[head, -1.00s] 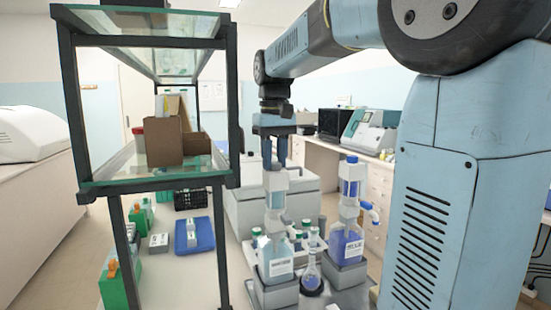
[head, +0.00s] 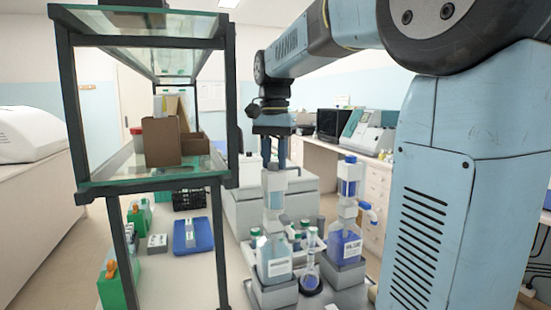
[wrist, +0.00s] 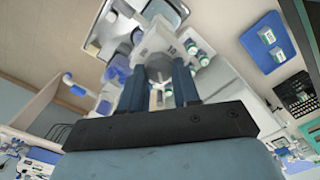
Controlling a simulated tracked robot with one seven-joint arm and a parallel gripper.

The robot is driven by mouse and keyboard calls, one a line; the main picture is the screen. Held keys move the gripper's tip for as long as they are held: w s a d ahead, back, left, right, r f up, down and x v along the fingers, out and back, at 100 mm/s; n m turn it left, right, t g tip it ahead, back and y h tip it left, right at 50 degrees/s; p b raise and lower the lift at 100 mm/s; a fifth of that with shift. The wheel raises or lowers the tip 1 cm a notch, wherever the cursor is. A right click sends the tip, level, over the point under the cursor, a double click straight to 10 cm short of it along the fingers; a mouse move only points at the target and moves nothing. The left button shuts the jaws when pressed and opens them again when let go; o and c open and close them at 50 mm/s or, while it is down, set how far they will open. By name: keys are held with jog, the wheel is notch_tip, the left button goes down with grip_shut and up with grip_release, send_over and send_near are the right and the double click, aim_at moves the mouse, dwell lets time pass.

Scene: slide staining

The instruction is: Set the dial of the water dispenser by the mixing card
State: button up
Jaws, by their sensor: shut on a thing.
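A dispenser (head: 274,181) with a white head sits on a bottle of pale blue liquid (head: 274,258). A second dispenser (head: 348,187) stands to its right on a bottle of darker blue liquid (head: 345,246). I cannot read the labels to tell which holds water. My gripper (head: 274,166) points down over the left dispenser, its fingers shut on the top of the head, where the dial seems to be. In the wrist view, my gripper (wrist: 160,80) has its two fingers on either side of the white dispenser head (wrist: 160,42). Dial marks are not readable. I cannot make out a mixing card.
A flask (head: 310,277) stands between the bottles, with several capped bottles behind. A glass-shelved rack (head: 228,110) stands close at the left, holding a cardboard box (head: 161,142). A blue tray (head: 193,236) lies on the surface beyond the rack.

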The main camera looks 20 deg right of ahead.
jog(key=shift+m, duration=0.5)
jog(key=o, duration=1.1)
jog(key=shift+c, duration=0.2)
jog(key=shift+r, duration=0.1)
notch_tip(320, 180, up, 14)
jog(key=shift+f, duration=0.25)
jog(key=s+f+n+t, duration=0.2)
jog(key=s+f+n, duration=0.2)
jog(key=s+f, duration=0.6)
jog(key=s+f+n+t, duration=0.3)
jog(key=s+f, duration=0.6)
jog(key=f, duration=0.6)
jog(key=shift+s+n+t, duration=0.3)
jog(key=shift+s+n, duration=0.05)
jog(key=shift+n, duration=0.65)
